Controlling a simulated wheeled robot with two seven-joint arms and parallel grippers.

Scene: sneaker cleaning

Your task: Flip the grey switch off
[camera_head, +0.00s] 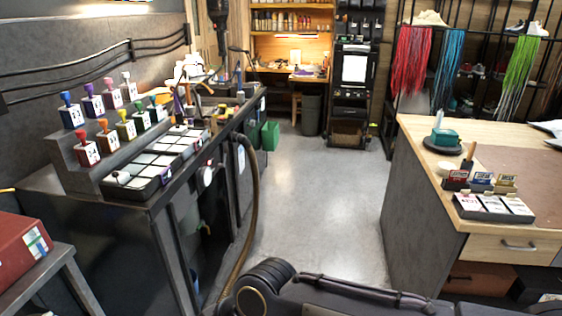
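I cannot surely pick out a grey switch in the head view. A small pale round fitting (207,176) sits on the front of the dark workbench (150,205) at the left, too small to tell what it is. Neither of my grippers is in view. A dark jointed body with a cable crosses the bottom edge, and it may be part of my own arm.
Stamps with numbered blocks (88,152) stand on a stepped rack on the workbench. A hose (255,190) hangs from its front edge. A wooden-topped counter (415,135) stands at the right. The grey floor (320,190) between them is clear.

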